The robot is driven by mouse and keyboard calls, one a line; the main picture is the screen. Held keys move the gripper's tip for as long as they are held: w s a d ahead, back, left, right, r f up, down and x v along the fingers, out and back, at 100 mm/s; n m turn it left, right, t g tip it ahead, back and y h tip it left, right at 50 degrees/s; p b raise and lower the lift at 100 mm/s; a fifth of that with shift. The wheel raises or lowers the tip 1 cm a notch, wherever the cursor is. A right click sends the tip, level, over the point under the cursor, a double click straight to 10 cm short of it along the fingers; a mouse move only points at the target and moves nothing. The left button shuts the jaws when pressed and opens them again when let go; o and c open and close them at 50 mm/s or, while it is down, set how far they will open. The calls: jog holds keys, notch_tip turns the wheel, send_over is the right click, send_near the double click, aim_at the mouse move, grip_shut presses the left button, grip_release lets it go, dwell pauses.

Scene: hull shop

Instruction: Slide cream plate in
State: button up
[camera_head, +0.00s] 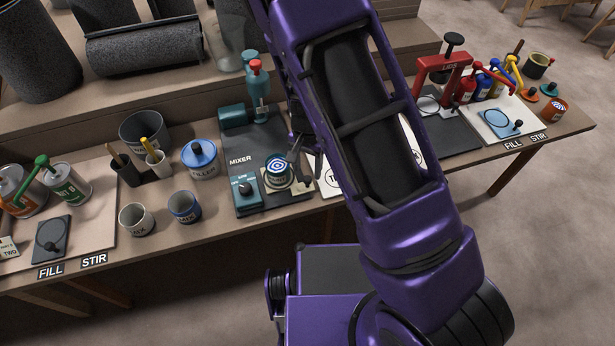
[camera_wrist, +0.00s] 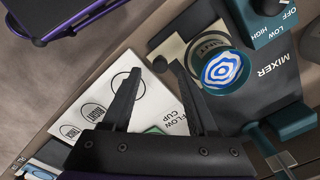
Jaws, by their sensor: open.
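The cream plate (camera_wrist: 172,47) lies on the mixer's dark base at its front end, beside a round can (camera_wrist: 222,71) with blue and white swirls on top. In the head view the plate (camera_head: 301,184) shows only in part around the foot of the can (camera_head: 277,167). My gripper (camera_wrist: 157,68) is open, its two fingers apart and pointing at the plate's outer end. A small dark piece sits by the fingertips; I cannot tell whether they touch it. In the head view my gripper (camera_head: 306,156) is just right of the can, partly hidden by my arm.
The mixer (camera_head: 260,130) has a teal switch box (camera_head: 246,190) left of the can and a teal head behind it. A white flow cup card (camera_wrist: 150,105) lies beside the mixer, under my fingers. Mix cups (camera_head: 185,206) stand to the left. The table's front edge is close.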

aim_at(307, 178)
jog(key=shift+f+b, duration=0.3)
jog(key=shift+f, duration=1.65)
grip_shut()
